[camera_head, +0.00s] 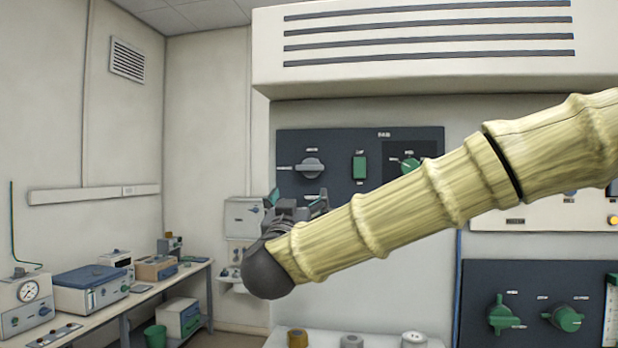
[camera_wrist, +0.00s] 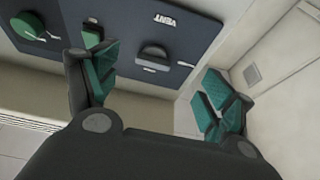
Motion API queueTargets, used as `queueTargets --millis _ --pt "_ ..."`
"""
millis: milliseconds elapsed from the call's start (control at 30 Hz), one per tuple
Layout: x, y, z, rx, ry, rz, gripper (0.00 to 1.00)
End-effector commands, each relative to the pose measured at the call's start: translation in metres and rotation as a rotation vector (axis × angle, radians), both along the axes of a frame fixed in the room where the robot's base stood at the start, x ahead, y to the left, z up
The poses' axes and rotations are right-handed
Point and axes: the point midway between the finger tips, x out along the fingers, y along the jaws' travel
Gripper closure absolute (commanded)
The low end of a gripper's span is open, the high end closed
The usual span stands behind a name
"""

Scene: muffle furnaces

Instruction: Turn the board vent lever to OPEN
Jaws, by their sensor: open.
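The dark blue board (camera_head: 335,190) hangs on the wall behind my gripper. At its left is a grey vent lever (camera_head: 312,168) on a round base, with small labels above and to its left that I cannot read. In the wrist view the vent lever (camera_wrist: 153,58) shows near upside-down "VENT" lettering, ahead of my gripper and between the lines of its fingers. My gripper (camera_head: 295,203) is open and empty, just below the lever in the head view, with green pads. Its fingers stand wide apart in the wrist view (camera_wrist: 160,75). No contact with the lever shows.
The board also bears a green rocker switch (camera_head: 359,167) and a green knob (camera_head: 409,164), close to my arm. A vented hood (camera_head: 430,60) overhangs above. A lower right panel (camera_head: 535,285) has two green knobs. A bench (camera_head: 125,305) with instruments stands at left.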

Motion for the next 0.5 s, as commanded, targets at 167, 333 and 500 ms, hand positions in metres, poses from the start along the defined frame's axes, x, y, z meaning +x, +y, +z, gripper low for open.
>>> queueTargets --millis 167,333,500 --pt "-0.007 -0.003 0.031 0.008 -0.03 -0.023 0.18" --pt "0.008 -0.008 0.039 0.008 -0.028 -0.026 0.18" --pt "0.034 -0.013 0.05 0.008 -0.027 -0.026 0.18"
